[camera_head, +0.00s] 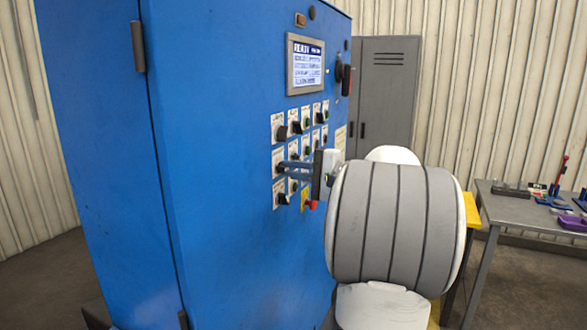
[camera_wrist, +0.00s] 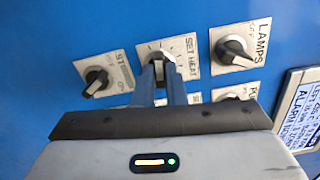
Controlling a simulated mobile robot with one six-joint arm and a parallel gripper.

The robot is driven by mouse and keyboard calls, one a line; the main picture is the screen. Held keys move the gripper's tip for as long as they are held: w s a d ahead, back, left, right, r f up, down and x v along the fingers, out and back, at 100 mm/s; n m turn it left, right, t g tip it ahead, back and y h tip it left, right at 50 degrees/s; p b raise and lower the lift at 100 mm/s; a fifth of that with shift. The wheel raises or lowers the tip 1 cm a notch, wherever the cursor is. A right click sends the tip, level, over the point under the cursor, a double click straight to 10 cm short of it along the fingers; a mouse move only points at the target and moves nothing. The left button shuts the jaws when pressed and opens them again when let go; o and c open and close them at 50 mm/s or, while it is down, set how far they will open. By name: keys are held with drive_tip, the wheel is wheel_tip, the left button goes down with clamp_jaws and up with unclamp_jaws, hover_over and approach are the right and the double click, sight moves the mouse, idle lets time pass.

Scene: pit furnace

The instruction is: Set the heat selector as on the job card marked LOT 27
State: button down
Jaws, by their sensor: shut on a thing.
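The heat selector (camera_wrist: 158,58) is a dark knob with a pale pointer on a white plate lettered SET HEAT, in the wrist view. My gripper (camera_wrist: 163,78) is shut on this knob, with its two blue fingers on either side of it. The fingers hide part of the knob and plate, so its exact setting is unclear. In the head view my gripper (camera_head: 284,166) reaches the blue cabinet's control panel from the right, and the selector is hidden there. I cannot make out a job card marked LOT 27.
The LAMPS knob (camera_wrist: 232,52) is close on the right and another knob (camera_wrist: 96,82) is close on the left. The blue cabinet (camera_head: 220,130) has a lit screen (camera_head: 305,64). A table (camera_head: 510,212) with small items stands right.

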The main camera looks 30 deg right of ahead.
drive_tip(key=shift+m, duration=0.6)
drive_tip(key=c, duration=1.5)
unclamp_jaws()
drive_tip(key=b+v, duration=0.1)
drive_tip(key=v, duration=0.6)
drive_tip(key=shift+s+d+b, duration=0.2)
drive_tip(key=shift+s+b, duration=0.1)
